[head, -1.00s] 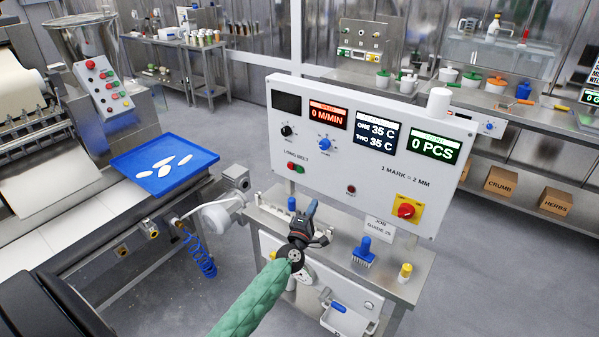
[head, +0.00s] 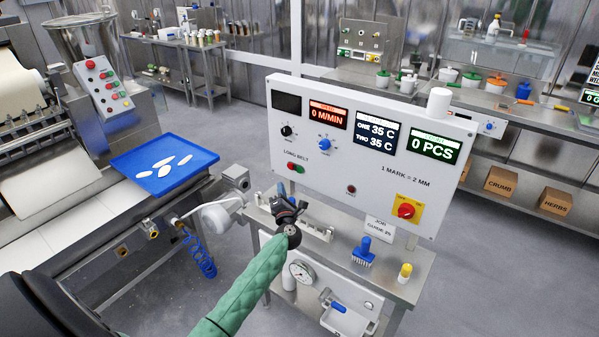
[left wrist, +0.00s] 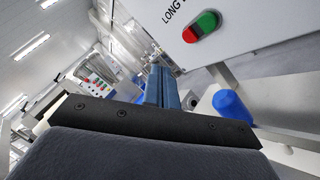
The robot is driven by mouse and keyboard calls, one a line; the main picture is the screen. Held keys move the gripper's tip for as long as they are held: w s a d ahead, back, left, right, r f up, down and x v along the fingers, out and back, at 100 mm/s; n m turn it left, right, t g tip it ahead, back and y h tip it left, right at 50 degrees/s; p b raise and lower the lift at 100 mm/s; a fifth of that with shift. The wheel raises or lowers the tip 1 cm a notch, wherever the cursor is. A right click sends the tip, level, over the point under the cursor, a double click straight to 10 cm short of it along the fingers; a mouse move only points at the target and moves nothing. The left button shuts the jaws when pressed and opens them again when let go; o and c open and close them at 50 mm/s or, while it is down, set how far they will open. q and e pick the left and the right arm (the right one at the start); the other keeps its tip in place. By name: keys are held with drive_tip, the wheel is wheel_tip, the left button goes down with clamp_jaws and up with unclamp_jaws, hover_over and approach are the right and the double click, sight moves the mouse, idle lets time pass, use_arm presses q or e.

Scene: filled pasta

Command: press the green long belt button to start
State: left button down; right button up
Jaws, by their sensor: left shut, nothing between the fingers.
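The green long belt button (head: 300,169) sits beside a red one on the white control panel (head: 340,185), under the words LONG BELT. In the left wrist view the green button (left wrist: 207,20) is at the upper right, with the red button (left wrist: 190,34) touching its lower left. My left gripper (head: 281,188) is shut and empty, in front of and below the button pair. Its blue fingers (left wrist: 161,85) show in the left wrist view, apart from the buttons. My right gripper is not in view.
The panel also carries knobs and a red switch on yellow (head: 406,211). On the steel ledge below stand a blue brush (head: 364,252), a yellow-capped item (head: 404,272) and a job guide card (head: 379,229). A blue tray (head: 124,165) with pasta lies left.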

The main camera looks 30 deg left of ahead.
sight(300, 170)
use_arm(q)
drive_tip(key=w+b, duration=0.3)
drive_tip(key=w, duration=0.5)
drive_tip(key=shift+w+d, duration=0.35)
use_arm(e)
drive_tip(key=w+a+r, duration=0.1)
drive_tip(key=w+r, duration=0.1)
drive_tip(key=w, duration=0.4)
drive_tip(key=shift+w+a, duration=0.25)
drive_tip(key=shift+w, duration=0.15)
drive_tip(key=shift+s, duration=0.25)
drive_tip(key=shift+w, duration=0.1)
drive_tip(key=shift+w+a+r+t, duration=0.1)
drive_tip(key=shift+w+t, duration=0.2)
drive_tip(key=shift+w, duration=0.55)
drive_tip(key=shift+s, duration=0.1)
